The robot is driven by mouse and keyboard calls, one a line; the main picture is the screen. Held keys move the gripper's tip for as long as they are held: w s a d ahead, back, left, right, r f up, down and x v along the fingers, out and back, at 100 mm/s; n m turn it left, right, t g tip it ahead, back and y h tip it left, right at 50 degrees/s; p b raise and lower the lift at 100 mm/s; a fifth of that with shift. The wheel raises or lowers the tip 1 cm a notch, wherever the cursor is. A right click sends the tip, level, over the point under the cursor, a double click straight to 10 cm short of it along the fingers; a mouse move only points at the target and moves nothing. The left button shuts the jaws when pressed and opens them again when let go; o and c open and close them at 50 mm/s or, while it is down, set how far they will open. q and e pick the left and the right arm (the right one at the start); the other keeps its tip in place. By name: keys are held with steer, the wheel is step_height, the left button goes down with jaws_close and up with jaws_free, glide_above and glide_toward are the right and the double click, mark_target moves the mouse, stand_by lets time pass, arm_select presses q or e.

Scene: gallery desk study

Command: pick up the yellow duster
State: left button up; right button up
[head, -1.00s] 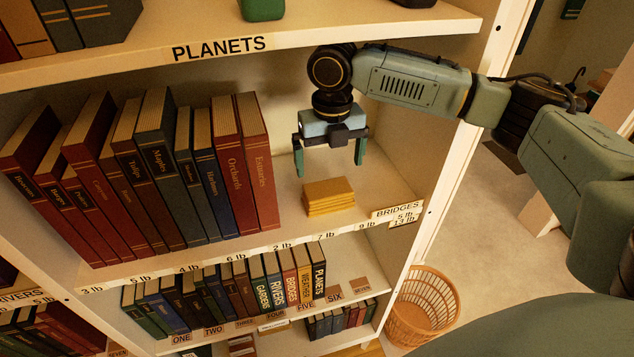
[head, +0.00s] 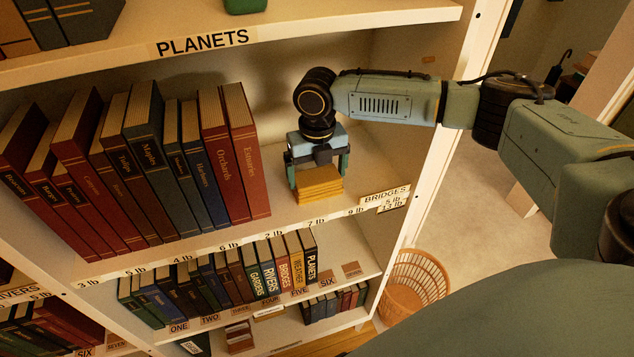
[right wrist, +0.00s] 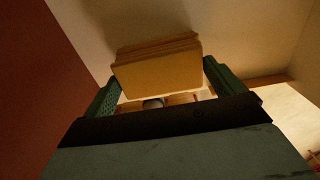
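The yellow duster (head: 320,190) lies folded in a flat, layered block on the shelf, right of the row of large books. It also shows in the right wrist view (right wrist: 158,75), lying across the space between the fingertips. My right gripper (head: 318,176) is low over the duster, with one green finger at each side of it. The fingers are spread wide and I see no clear grip on the duster. In the right wrist view the fingers (right wrist: 162,82) flank its near edge. My left gripper is not in view.
Large books (head: 150,160) stand left of the duster, the red "Estuaries" book (head: 246,150) nearest. The "PLANETS" shelf (head: 300,28) is above, and the shelf's side wall (head: 440,150) is to the right.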

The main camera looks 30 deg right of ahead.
mark_target(318, 176)
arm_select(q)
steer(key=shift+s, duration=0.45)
arm_select(e)
steer(key=shift+c, duration=0.5)
steer(key=shift+r, duration=0.1)
steer(key=shift+s+a+r+b, duration=0.1)
steer(key=shift+s+r+b, duration=0.05)
steer(key=shift+r+b, duration=0.25)
step_height(318, 176, up, 6)
steer(key=shift+r+b, duration=0.25)
steer(key=shift+b, duration=0.2)
arm_select(q)
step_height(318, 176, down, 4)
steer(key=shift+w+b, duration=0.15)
steer(key=shift+b, duration=1)
arm_select(e)
steer(key=s+a, duration=0.2)
steer(key=s, duration=0.7)
steer(key=s+a, duration=0.2)
steer(key=s, duration=0.8)
steer(key=shift+a+f, duration=0.2)
steer(key=shift+a, duration=0.05)
steer(key=o, duration=0.5)
steer(key=c, duration=0.4)
steer(key=shift+o, duration=0.2)
